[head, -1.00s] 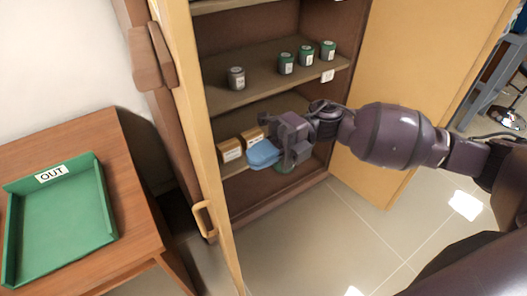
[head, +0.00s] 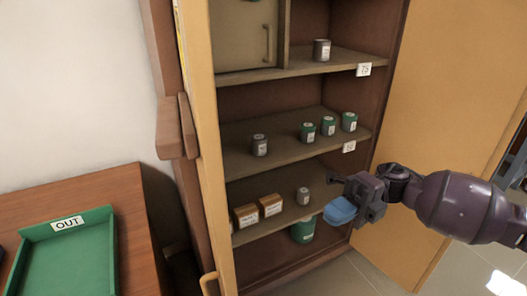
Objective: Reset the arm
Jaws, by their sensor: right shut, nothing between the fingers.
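My right arm comes in from the right, and its gripper (head: 344,207) is in front of the lower right part of the open cabinet (head: 198,150). The gripper is shut and empty, with a blue part at its tip. It appears apart from the jars and boxes. A small grey jar (head: 303,196) stands on the lower shelf, left of the gripper. Two brown boxes (head: 246,215) with white labels sit left of that jar. A larger green container (head: 303,230) stands below, partly hidden by the shelf. My left gripper is not in view.
The middle shelf holds a grey jar (head: 260,145) and three green jars (head: 328,126). Another grey jar (head: 322,50) stands above. The open yellow door (head: 440,120) is behind my right arm. A green OUT tray (head: 70,262) lies on a wooden table (head: 128,215) at left.

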